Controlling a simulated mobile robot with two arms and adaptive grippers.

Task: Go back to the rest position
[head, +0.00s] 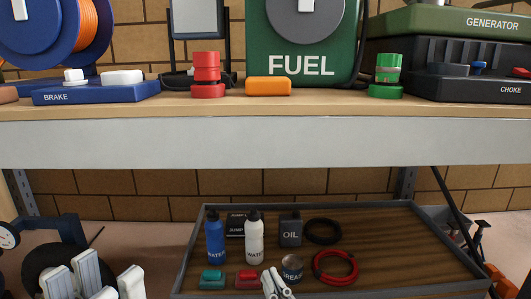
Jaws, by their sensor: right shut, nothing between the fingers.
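My right gripper (274,283) shows at the bottom edge of the head view, in front of the grease can. Only its pale fingers are visible. They lie close together and are shut on nothing. They overlap the front part of the tray (189,250) in the picture; I cannot tell if they touch it.
The tray holds a blue bottle (215,240), a white bottle (254,243), an oil can (290,232), a grease can (292,268) and a red coil (335,267). The shelf edge (270,143) spans above.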

